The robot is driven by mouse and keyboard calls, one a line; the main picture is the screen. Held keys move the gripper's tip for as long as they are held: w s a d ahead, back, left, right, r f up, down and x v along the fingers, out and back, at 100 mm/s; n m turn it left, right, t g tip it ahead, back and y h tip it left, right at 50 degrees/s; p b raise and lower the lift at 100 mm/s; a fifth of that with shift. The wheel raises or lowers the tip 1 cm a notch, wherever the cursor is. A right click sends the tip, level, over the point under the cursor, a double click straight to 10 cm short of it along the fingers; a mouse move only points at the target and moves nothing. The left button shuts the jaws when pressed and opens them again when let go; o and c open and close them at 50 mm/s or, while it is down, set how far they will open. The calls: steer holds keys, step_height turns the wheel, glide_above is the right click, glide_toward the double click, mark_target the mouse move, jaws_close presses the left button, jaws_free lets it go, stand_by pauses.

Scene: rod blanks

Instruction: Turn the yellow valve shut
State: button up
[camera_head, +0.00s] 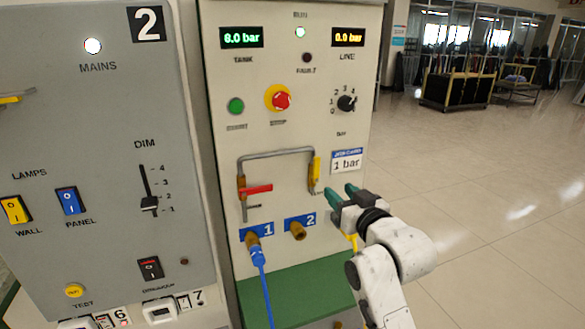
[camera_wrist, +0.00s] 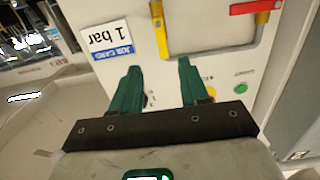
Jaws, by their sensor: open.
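The yellow valve (camera_head: 316,172) is on the right leg of the grey pipe on the cream panel. Its lever stands upright, in line with that pipe leg. In the wrist view the yellow lever (camera_wrist: 161,36) lies beyond the gap between my fingertips, apart from them. My gripper (camera_head: 341,193) has two green fingers, open and empty, just right of and below the valve in the head view. The fingers also show in the wrist view (camera_wrist: 159,68).
A red valve lever (camera_head: 256,190) sits crosswise on the left pipe leg. Below are port 1 with a blue hose (camera_head: 262,268) and brass port 2 (camera_head: 298,231). A "1 bar" job card (camera_head: 346,161) is close above my gripper. Open floor lies right.

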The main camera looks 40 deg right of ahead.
mark_target(318, 165)
steer(key=x, duration=0.3)
steer(key=r+p+x, duration=0.1)
steer(key=x, duration=0.3)
steer(key=p+x, duration=0.1)
steer(key=x, duration=0.3)
steer(key=shift+w+a+r, duration=0.1)
steer(key=shift+r, duration=0.3)
jaws_close()
